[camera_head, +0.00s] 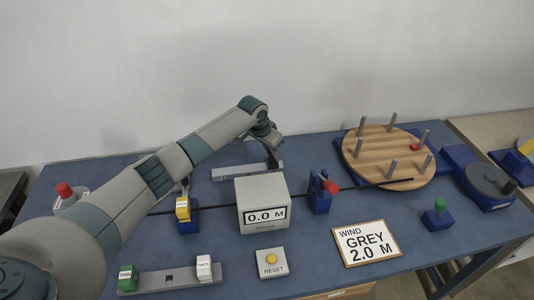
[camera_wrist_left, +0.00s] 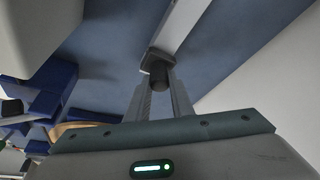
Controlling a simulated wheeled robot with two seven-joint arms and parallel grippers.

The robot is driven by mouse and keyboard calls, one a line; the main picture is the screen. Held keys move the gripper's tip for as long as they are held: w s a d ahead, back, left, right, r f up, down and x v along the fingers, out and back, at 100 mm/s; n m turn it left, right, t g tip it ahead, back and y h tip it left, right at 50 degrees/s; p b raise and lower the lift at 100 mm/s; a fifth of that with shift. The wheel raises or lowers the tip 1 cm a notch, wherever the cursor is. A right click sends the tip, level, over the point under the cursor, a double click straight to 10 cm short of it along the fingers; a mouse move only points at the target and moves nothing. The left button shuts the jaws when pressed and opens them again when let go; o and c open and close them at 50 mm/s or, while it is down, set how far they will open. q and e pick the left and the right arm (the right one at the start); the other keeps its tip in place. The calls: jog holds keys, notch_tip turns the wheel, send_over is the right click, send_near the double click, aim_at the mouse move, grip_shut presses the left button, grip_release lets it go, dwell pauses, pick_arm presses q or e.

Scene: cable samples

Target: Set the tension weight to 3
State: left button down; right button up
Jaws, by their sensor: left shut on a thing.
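A long grey bar (camera_head: 240,172) lies at the back of the blue table, behind the display box. In the left wrist view the bar (camera_wrist_left: 185,20) runs up and away, with a small grey block and a dark round piece (camera_wrist_left: 158,76) at its near end; this looks like the tension weight. My left gripper (camera_wrist_left: 160,88) is shut on the dark round piece. In the head view my left gripper (camera_head: 272,157) is at the right end of the bar, and its fingers are small and partly hidden by the wrist. No scale marks can be read. My right gripper is out of view.
The display box (camera_head: 263,205) reads 0.0 M. A blue stand with a red knob (camera_head: 322,190) is to its right, a yellow-topped stand (camera_head: 183,210) to its left. The wooden pegged disc (camera_head: 375,160), WIND GREY 2.0 M sign (camera_head: 366,243) and RESET button (camera_head: 271,262) are apart from the gripper.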

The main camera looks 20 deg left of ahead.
pick_arm(q)
jog(key=shift+w+d+r, duration=0.1)
jog(key=shift+d+r, duration=0.05)
jog(key=shift+d, duration=0.05)
jog(key=c, duration=1.7)
grip_release()
jog(key=shift+o, duration=0.8)
jog(key=shift+w+d, duration=0.1)
jog(key=shift+r, duration=0.1)
jog(key=b+v, duration=0.3)
jog(key=v, duration=1.4)
jog(key=shift+s+b, duration=0.2)
jog(key=shift+b, duration=0.1)
